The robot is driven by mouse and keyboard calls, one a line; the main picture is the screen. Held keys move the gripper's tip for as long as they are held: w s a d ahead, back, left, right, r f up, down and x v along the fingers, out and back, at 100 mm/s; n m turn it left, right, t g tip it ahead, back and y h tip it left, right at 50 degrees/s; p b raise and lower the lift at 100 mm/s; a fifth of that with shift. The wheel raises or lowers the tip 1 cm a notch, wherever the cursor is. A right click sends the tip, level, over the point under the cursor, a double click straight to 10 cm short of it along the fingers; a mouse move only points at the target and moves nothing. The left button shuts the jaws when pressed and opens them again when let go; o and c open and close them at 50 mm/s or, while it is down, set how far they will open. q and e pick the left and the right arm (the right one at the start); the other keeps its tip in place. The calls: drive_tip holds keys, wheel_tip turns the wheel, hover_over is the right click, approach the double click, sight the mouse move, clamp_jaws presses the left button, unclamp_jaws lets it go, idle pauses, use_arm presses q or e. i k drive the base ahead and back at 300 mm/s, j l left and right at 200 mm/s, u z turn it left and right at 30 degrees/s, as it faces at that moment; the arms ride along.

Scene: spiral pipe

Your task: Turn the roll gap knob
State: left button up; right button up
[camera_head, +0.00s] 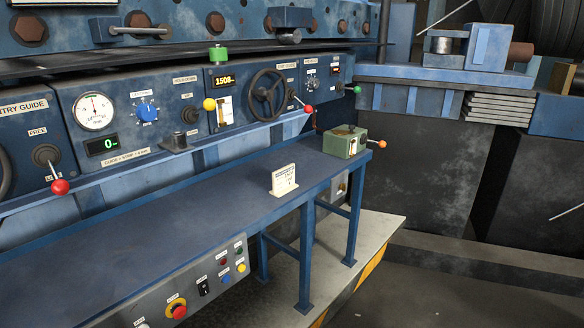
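A round blue knob (147,112) with a scale around it sits on the blue control panel at the left. A white round gauge (94,111) and a dark digital display (108,144) reading 0 are beside it. A smaller knob (312,83) sits farther right on the panel. The small labels are too blurred to tell which one is the roll gap knob. Neither of my grippers is in view.
A spoked handwheel (268,95), a red-tipped lever (60,187) and a yellow-tipped lever (209,104) stick out from the panel. A blue table (150,220) stands in front, with a white card (284,180) and a green box (344,142) on it.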

sight(313, 83)
drive_tip(key=i+l+u, duration=0.1)
drive_tip(key=u, duration=0.3)
drive_tip(key=i+l+u, duration=0.2)
drive_tip(key=u, duration=0.2)
drive_tip(key=i+l, duration=0.05)
